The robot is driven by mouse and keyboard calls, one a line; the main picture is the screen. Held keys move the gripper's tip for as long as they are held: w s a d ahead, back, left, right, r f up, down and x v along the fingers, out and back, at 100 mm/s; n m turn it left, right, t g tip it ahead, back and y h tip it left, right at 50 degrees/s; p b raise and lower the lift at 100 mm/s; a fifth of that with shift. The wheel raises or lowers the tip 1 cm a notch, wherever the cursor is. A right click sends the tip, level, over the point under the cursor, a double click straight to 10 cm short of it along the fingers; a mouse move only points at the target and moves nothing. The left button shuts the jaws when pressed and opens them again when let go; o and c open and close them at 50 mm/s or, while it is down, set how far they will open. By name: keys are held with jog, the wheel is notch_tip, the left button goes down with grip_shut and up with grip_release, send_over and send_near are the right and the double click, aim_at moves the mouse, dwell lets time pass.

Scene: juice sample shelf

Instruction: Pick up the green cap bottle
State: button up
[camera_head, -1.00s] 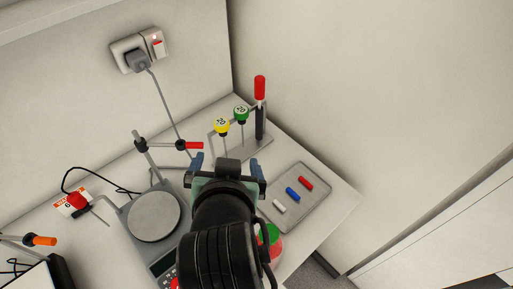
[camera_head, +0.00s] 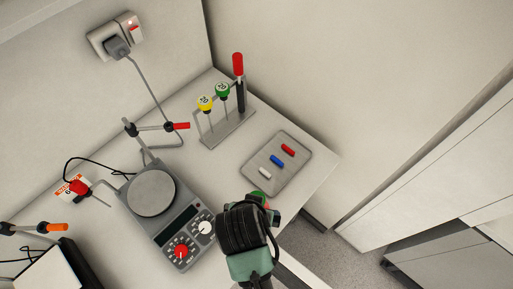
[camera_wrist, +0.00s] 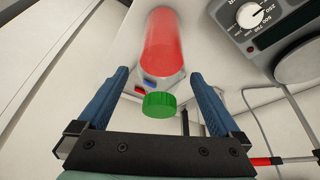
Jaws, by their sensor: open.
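The green cap bottle has a red body (camera_wrist: 165,45) and a ridged green cap (camera_wrist: 159,104). In the wrist view it appears between my two blue fingers, with the cap nearer the palm. My gripper (camera_wrist: 159,73) is open. I see no finger touching the bottle, but cannot tell how deep it sits between them. In the head view, only a bit of the green cap (camera_head: 259,194) shows beside my arm near the counter's front edge. My arm hides the rest of the bottle and most of the gripper there.
A grey tray (camera_head: 256,181) with red, blue and white pieces lies just beyond the bottle. A scale (camera_head: 170,225) with dials stands to the left. A rack (camera_head: 229,133) with yellow, green and red-handled tools stands at the back. The counter's right edge drops to the floor.

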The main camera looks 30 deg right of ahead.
jog(key=shift+p+x, duration=0.65)
jog(key=shift+x, duration=1.7)
jog(key=shift+w, duration=0.1)
grip_shut()
jog(key=shift+r, duration=0.15)
